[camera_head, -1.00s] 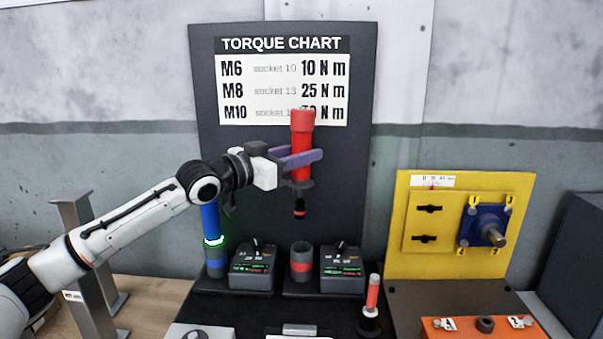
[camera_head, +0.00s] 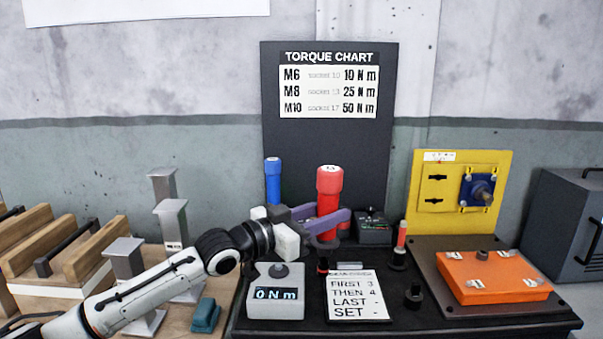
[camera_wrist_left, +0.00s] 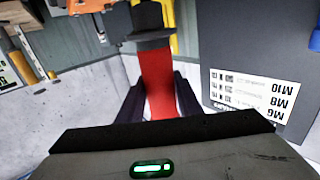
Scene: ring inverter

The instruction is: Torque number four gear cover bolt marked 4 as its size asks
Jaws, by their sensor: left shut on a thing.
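My left gripper (camera_head: 328,219) is shut on a red torque driver (camera_head: 329,184) and holds it upright above the black bench. In the left wrist view the driver's red body (camera_wrist_left: 157,82) runs between the fingers. Its dark tip hangs just behind the white card and is partly hidden. The orange gear cover (camera_head: 492,292) lies at the right with several bolts and small white tags near its corners; I cannot read which tag is 4. The torque chart (camera_head: 329,92) lists M6 10 N m, M8 25 N m and M10 50 N m. My right gripper is not in view.
A tester (camera_head: 275,301) reads 0 N m. A blue driver (camera_head: 273,180) stands behind my arm. A small red-handled tool (camera_head: 402,234) and a black socket (camera_head: 414,296) stand between card and cover. A yellow panel (camera_head: 425,185) rises behind the cover.

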